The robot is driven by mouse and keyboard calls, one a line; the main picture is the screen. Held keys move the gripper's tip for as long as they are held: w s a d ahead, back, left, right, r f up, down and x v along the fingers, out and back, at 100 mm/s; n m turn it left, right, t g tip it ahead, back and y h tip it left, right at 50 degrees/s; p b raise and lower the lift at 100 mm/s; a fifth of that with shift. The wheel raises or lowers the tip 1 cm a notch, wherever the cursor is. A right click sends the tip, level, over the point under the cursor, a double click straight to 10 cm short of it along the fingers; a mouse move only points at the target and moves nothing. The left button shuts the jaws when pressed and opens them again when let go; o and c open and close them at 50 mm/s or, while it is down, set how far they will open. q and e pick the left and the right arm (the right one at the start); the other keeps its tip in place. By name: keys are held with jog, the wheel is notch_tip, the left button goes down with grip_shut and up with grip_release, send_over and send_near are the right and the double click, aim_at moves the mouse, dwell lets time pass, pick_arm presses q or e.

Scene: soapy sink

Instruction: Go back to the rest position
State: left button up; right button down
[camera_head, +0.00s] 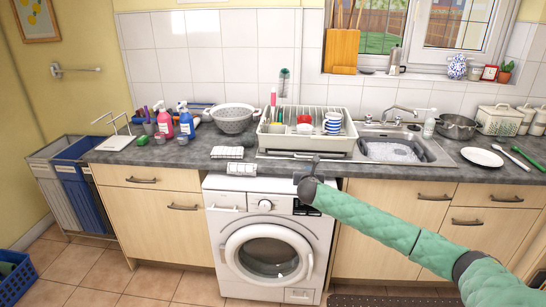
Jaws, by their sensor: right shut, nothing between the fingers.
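My right arm, in a green quilted sleeve, reaches in from the lower right. Its dark right gripper (315,162) is at the front edge of the grey counter (185,158), in front of the dish rack and above the washing machine's right part. The gripper is shut and holds nothing. It looks small here, and I cannot tell whether it touches the counter. My left gripper is not in view.
The dish rack (276,142) stands behind the right gripper, with the sink (437,152) to its right. A white plate (481,156) lies right of the sink. Spray bottles (186,122) and a colander (233,118) stand left. The washing machine (222,225) is below.

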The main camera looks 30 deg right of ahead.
jog(key=s+a+f+m+g+y, duration=0.3)
jog(key=s+a+f+m, duration=0.5)
jog(key=a+f+m, duration=0.3)
jog(key=s+a+f+m+g+y, duration=0.25)
jog(key=s+a+f+m, duration=0.65)
jog(key=a+m, duration=0.45)
jog(key=s+a+f+m+g+y, duration=0.1)
jog(key=s+a+f, duration=0.3)
jog(key=s+f, duration=0.4)
jog(key=s+a+f+m+g+y, duration=0.1)
jog(key=s+a+f+g, duration=0.2)
jog(key=s, duration=1.4)
jog(key=s+a+f+m+g+y, duration=0.1)
jog(key=s+a+f+g, duration=0.1)
jog(key=s+a+f, duration=0.5)
jog(key=s+f, duration=0.6)
jog(key=shift+a+f, duration=0.2)
jog(key=shift+f, duration=0.05)
